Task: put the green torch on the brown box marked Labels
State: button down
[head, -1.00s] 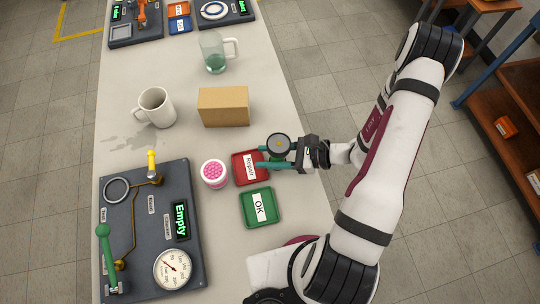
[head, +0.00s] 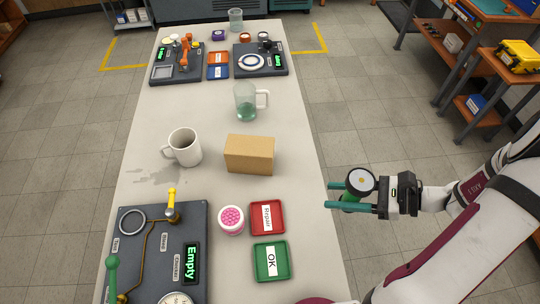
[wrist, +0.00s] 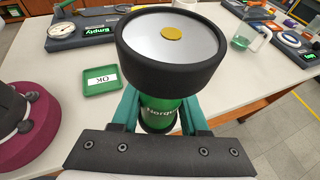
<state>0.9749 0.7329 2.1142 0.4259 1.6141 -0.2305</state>
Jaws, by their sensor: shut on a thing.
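The green torch (head: 350,206) has a black round head with a pale face and a yellow centre. My gripper (head: 331,195) is shut on its green body, with one teal finger on each side. The torch stands head up, raised, and appears past the table's right edge. In the wrist view the torch (wrist: 172,48) fills the middle, its head hiding much of the view behind. The brown box (head: 249,154) lies on the table, left of and farther off than my gripper. Its top is bare, and no Labels marking shows on the sides in view.
Near the box are a white mug (head: 184,147), a glass mug (head: 246,103), a tub of pink beads (head: 231,219), a red Repair tray (head: 281,218) and a green OK tray (head: 258,269). A grey test panel (head: 150,255) stands at the near left.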

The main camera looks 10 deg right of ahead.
jog(key=w+a+r+g, duration=0.1)
jog(key=w+a+r, duration=0.2)
jog(key=w, duration=0.3)
jog(key=w+a+r+n, duration=0.1)
jog(key=w+a+r, duration=0.2)
jog(key=w, duration=0.2)
jog(key=w+a+r+g, duration=0.1)
jog(key=w+a+r, duration=0.2)
jog(key=w, duration=0.3)
send_over(240, 144)
jog(key=shift+y, duration=0.3)
notch_tip(240, 144, down, 7)
jog(key=shift+d+r, duration=0.15)
jog(key=shift+r, duration=0.05)
notch_tip(240, 144, down, 4)
jog(key=shift+f, duration=0.1)
jog(key=shift+f, duration=0.1)
jog(key=shift+c, duration=2.1)
grip_release()
